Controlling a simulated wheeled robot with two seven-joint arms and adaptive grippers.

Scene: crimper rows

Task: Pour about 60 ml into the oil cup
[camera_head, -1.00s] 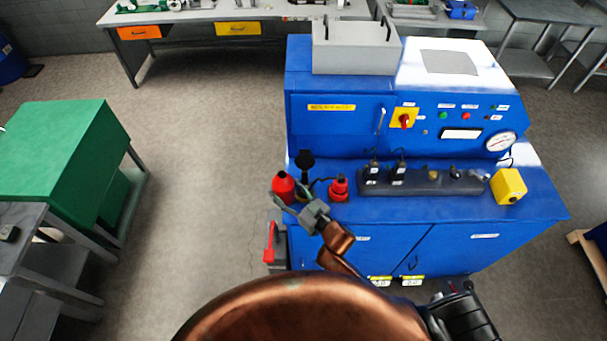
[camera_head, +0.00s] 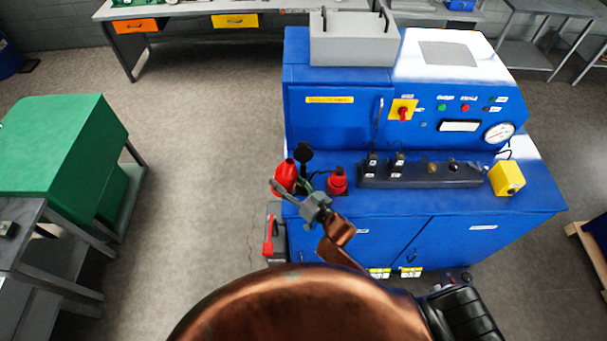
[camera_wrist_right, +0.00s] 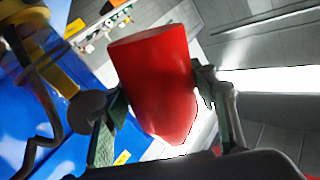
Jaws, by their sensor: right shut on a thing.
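My right gripper (camera_head: 287,190) is shut on a red bottle (camera_head: 283,176), above the left end of the blue bench. The bottle leans, its narrow end toward the right. The right wrist view shows the red bottle (camera_wrist_right: 155,75) between both fingers of the right gripper (camera_wrist_right: 172,105). A black round lid-like part (camera_head: 303,153) stands right beside the bottle; it looks like the oil cup's raised lid. The cup itself is mostly hidden behind bottle and gripper in the head view. I cannot tell whether liquid flows. My left gripper is out of view.
A dark fixture block (camera_head: 420,175) and a yellow box (camera_head: 507,179) lie further right. A green cabinet (camera_head: 60,145) stands left, with open floor between.

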